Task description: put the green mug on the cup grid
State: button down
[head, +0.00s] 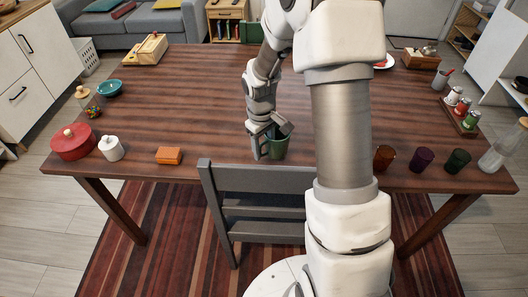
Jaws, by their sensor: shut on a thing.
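The green mug (277,149) is near the front edge of the wooden table (200,110), behind the grey chair. My gripper (266,145) points down at it and is shut on it. The fingers cover part of the mug, and the mug looks upright. I cannot tell whether its base touches the table. I cannot make out a cup grid in this view; my arm hides part of the table on the right.
The grey chair (258,205) stands at the front edge. Dark cups (421,159) and a glass bottle (500,150) are at right. The middle left is clear.

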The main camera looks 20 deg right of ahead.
jog(key=shift+f, duration=0.75)
jog(key=shift+f, duration=0.15)
jog(key=shift+c, duration=1.4)
grip_release()
